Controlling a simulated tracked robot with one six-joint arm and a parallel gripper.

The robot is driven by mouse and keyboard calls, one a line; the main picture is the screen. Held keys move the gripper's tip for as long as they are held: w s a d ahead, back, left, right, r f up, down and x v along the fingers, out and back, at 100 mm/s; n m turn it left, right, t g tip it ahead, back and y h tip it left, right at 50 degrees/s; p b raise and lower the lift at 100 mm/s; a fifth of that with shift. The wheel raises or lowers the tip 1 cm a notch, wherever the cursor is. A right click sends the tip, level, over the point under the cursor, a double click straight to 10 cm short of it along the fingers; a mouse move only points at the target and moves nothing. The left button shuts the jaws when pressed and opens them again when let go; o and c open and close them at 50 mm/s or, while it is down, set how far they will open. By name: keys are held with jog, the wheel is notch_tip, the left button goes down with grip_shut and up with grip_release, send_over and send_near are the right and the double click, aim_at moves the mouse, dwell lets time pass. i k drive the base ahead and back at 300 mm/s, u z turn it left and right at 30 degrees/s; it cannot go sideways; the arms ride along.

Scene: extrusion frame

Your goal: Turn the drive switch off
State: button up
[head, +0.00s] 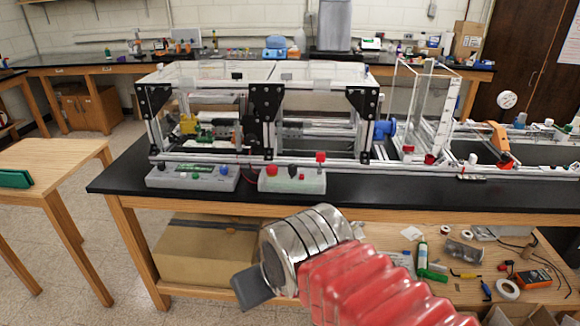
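Two low grey control boxes sit at the front edge of the black bench, before the extrusion frame (268,115). The left box (165,181) carries small green and blue knobs. The right box (285,187) has a red knob (272,171), a black part (292,171) and a taller red-topped piece (320,157) at its right end. No label is readable, so I cannot tell which control is the drive switch or its position. My gripper (252,287) is low in front of the bench, apart from both boxes; only a dark grey part shows, and its opening is hidden.
A cardboard box (205,260) and a lower shelf with loose tools and a multimeter (533,279) lie under the bench. A clear upright tank (425,105) stands right of the frame. A wooden table (60,155) is at the left.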

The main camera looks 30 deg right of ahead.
aim_at(292, 168)
jog(key=z, duration=0.1)
jog(key=i, duration=1)
jog(key=u, duration=0.1)
